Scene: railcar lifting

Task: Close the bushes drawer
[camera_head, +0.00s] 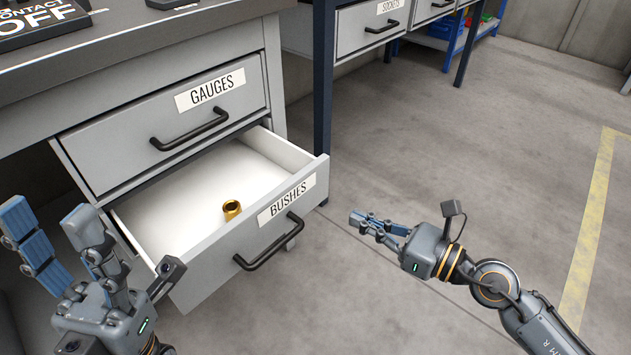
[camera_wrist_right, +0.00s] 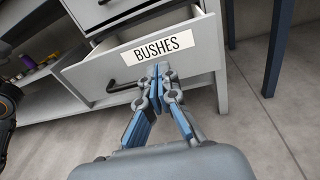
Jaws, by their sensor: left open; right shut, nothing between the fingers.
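The bushes drawer (camera_head: 225,262) is pulled out below the gauges drawer, with a white inside and a black bar handle (camera_head: 268,243). One brass bush (camera_head: 232,209) lies in it. In the right wrist view the drawer front (camera_wrist_right: 190,62) with its label faces the camera. My right gripper (camera_head: 358,221) is shut and empty, to the right of the drawer front; its fingertips (camera_wrist_right: 158,68) overlap the front just below the label in the wrist view. I cannot tell if they touch it. My left gripper (camera_head: 45,232) is open and empty, left of the drawer.
The gauges drawer (camera_head: 175,120) above is shut. A dark table leg (camera_head: 323,90) stands behind the bushes drawer, and a second bench with a sockets drawer (camera_head: 365,28) is beyond. The floor (camera_head: 480,130) at right is clear around my right arm.

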